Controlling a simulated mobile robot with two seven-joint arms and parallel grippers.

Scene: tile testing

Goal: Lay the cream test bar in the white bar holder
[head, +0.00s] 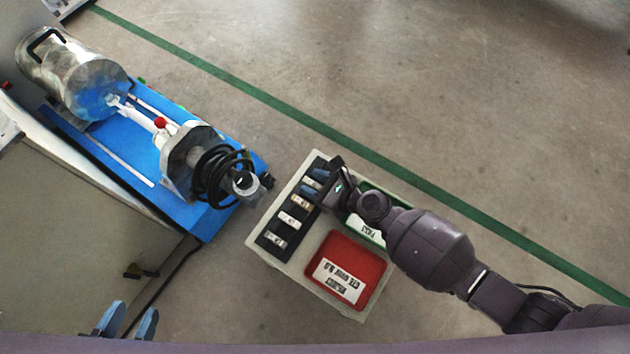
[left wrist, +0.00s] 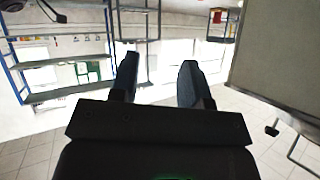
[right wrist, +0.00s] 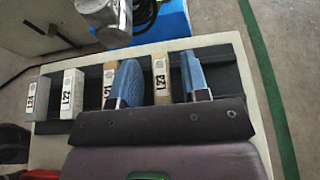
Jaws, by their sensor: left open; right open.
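My right gripper (head: 318,180) is at the upper end of the black rack. In the right wrist view its open fingers (right wrist: 160,85) stand on either side of the upright bar labelled L23 (right wrist: 161,72), which is pale cream-tan. Bar L21 (right wrist: 108,78), similar in tone, is just outside the left finger. Bar L22 (right wrist: 72,92) looks whiter and L24 (right wrist: 38,98) greyer. The white bar holder (head: 137,118) appears to be the white piece between the metal cylinder and block on the blue machine. My left gripper (head: 129,320) is open and empty at the lower left, away from both.
The black rack (head: 266,238) sits on a pale board with a red tray (head: 375,265) and a green tray (head: 372,190). The blue machine (head: 205,222) carries a metal cylinder (head: 75,75), a red knob (head: 160,123) and coiled black cable (head: 212,178). Floor beyond is clear.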

